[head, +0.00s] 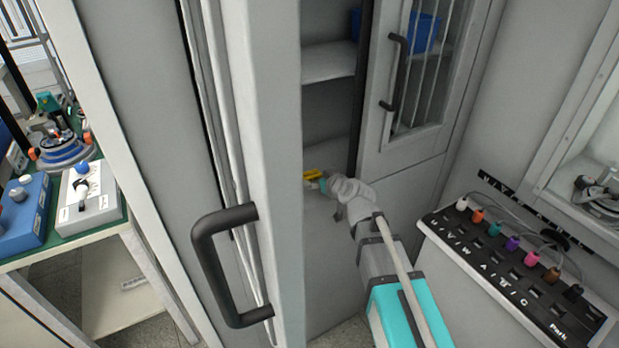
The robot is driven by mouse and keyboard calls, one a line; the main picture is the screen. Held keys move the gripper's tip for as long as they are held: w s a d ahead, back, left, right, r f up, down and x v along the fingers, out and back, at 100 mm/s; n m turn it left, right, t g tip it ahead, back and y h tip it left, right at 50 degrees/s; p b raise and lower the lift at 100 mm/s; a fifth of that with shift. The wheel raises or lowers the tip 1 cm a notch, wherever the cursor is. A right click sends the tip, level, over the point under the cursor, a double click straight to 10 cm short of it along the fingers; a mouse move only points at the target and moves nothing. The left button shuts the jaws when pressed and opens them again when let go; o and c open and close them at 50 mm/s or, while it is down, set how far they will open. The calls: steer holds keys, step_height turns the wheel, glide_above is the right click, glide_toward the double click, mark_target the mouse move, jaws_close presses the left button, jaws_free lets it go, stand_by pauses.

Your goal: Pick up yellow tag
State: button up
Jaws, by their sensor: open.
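A small yellow thing (313,174), which looks like the yellow tag, shows inside the open cabinet, low on the left beside the door edge. My gripper (318,184) is right at it, at the end of my grey and turquoise arm reaching in from the lower right. The jaws are open, but their fingertips are small and partly hidden. I cannot tell whether they touch the tag or surround it. The door's edge may hide part of the tag.
The cabinet door (276,150) with a black handle (208,262) stands close on the left. A barred door (425,75) is behind. A panel of coloured plugs (505,262) juts out at right. A bench with a blue box (25,208) and a white box (92,202) stands at far left.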

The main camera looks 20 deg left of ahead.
mark_target(312, 176)
steer(key=shift+b+x, duration=0.45)
steer(key=shift+x, duration=1.15)
steer(key=shift+c, duration=0.3)
steer(key=c, duration=0.6)
